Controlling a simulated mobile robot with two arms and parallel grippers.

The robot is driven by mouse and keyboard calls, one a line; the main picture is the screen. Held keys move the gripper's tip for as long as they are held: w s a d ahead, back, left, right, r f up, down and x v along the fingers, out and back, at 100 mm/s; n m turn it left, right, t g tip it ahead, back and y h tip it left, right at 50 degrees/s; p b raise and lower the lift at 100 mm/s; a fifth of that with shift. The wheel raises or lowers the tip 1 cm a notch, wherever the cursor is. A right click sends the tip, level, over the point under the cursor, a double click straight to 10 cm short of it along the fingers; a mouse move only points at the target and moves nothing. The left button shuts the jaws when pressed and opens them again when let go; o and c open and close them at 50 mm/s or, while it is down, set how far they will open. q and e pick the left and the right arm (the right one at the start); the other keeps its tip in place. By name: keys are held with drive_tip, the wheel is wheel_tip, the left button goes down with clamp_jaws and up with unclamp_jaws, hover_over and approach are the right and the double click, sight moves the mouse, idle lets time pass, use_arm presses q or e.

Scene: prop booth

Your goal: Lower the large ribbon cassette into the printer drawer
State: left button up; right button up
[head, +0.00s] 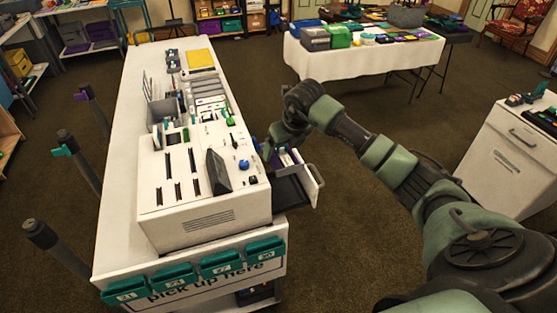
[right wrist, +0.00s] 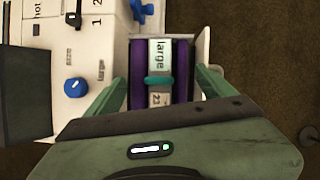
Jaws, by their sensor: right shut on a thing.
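The large ribbon cassette (right wrist: 160,55) has purple sides, a white label reading "large" and a teal band. My right gripper (right wrist: 161,80) is shut on it, one green finger on each side. In the head view the cassette (head: 290,158) shows small beside the gripper (head: 282,155), over the far part of the open printer drawer. The drawer (head: 312,186) sticks out from the right side of the white printer (head: 205,205). In the wrist view the drawer's pale wall (right wrist: 203,45) shows around the cassette. I cannot tell whether the cassette touches the drawer floor. My left gripper is not in view.
The printer's top has dark slots, a black wedge-shaped part (head: 218,172) and blue knobs (head: 243,164) close to the drawer. The white counter (head: 120,170) carries it, with teal numbered bins (head: 220,263) at the front. Carpet is free right of the drawer.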

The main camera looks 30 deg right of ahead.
sight(284, 154)
drive_tip(key=shift+w+f, duration=0.35)
drive_tip(key=shift+f, duration=0.55)
drive_tip(key=shift+s+f, duration=0.25)
drive_tip(key=shift+f, duration=0.1)
drive_tip(key=shift+f+b, duration=0.4)
drive_tip(key=shift+f, duration=0.2)
drive_tip(key=shift+w+f+b, duration=0.1)
drive_tip(key=shift+f+b, duration=1.7)
drive_tip(key=shift+f, duration=2.3)
drive_tip(key=shift+w, duration=0.1)
drive_tip(key=shift+f+b, duration=0.35)
drive_tip(key=shift+b, duration=0.15)
